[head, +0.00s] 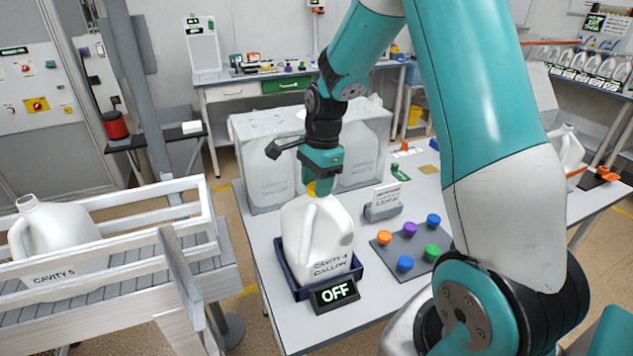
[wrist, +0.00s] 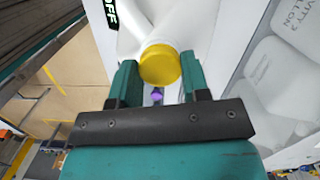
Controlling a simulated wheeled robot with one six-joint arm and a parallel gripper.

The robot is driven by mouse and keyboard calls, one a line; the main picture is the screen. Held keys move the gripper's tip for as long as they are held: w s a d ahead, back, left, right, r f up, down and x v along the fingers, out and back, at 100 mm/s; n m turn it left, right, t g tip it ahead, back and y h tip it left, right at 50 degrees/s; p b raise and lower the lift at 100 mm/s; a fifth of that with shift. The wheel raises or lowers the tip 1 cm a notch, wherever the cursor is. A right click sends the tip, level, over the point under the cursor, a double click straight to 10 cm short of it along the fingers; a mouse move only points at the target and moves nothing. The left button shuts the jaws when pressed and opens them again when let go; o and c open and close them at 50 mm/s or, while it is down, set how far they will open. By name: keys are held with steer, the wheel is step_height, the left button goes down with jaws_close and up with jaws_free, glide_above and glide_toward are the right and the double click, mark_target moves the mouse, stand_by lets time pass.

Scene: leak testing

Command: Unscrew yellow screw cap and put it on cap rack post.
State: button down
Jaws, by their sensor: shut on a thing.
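The yellow screw cap (head: 312,188) is at the top of the white jug (head: 315,240) marked "CAVITY 4 GALLON". My gripper (head: 318,183) points down from above and is shut on the cap. In the wrist view the cap (wrist: 160,65) sits between my two fingers, in line with the jug's neck; whether it is still threaded on cannot be told. The jug stands upright in a dark blue tray (head: 290,277). The grey cap rack (head: 400,248) lies to the right, with orange, purple, blue and green caps. My arm may hide its right edge, and no bare post is clearly visible.
An "OFF" display (head: 335,293) stands in front of the tray. A small labelled sign block (head: 383,208) stands behind the rack. A railed conveyor (head: 120,260) with another jug (head: 55,240) is at left.

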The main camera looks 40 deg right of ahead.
steer(key=n+p, duration=0.1)
steer(key=n, duration=0.3)
steer(key=shift+r+g, duration=0.15)
steer(key=shift+g, duration=0.15)
steer(key=n+p, duration=0.1)
steer(key=n, duration=0.3)
steer(key=shift+n, duration=0.4)
steer(key=n, duration=0.2)
steer(key=shift+n+g+h, duration=0.3)
steer(key=shift+n+g, duration=0.1)
steer(key=n+p, duration=0.1)
steer(key=n, duration=0.2)
steer(key=shift+a, duration=0.1)
steer(key=n, duration=0.4)
steer(key=shift+n+h+p, duration=0.4)
